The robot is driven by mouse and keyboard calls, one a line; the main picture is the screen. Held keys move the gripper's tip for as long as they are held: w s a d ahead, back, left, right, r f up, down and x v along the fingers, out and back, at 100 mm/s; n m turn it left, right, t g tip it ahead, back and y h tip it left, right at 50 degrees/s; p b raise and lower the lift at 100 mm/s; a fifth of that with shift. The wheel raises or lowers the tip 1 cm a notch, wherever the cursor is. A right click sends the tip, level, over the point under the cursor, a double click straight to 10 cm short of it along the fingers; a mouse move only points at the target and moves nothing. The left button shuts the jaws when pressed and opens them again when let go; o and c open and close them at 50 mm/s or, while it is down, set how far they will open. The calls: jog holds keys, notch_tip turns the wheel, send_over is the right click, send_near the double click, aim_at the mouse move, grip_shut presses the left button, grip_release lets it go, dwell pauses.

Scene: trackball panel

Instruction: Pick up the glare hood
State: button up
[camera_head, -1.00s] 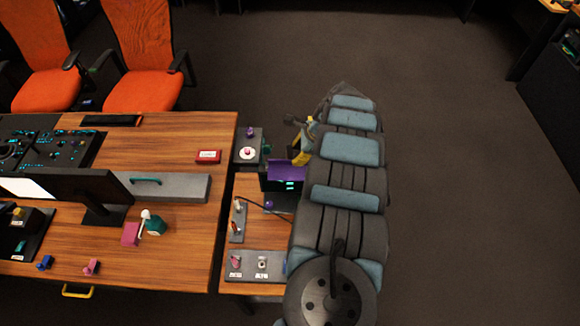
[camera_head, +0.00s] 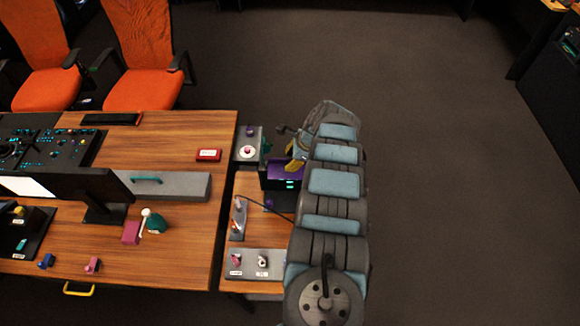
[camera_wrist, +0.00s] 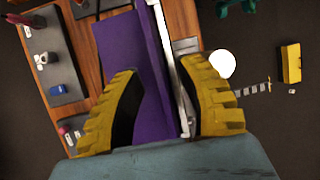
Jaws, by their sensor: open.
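The glare hood appears to be the purple panel (camera_head: 283,173) on the dark box at the side table, left of my arm. In the wrist view the purple surface (camera_wrist: 134,65) lies between my two yellow fingers, with a pale strip along its right side. My gripper (camera_head: 295,158) is open at the hood's upper right in the head view. In the wrist view my gripper (camera_wrist: 160,70) has one finger overlapping the purple and the other right of the pale strip. I cannot tell whether either finger touches it. My arm hides the hood's right side in the head view.
A grey box with a white disc and red button (camera_head: 247,150) stands just behind. A panel with small knobs (camera_head: 258,263) and a cable lie in front. The wooden desk (camera_head: 185,240) is at the left. A yellow block (camera_wrist: 290,63) shows at right in the wrist view.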

jog(key=shift+a+f, duration=0.1)
jog(key=shift+c, duration=0.2)
grip_shut()
dwell(0.5)
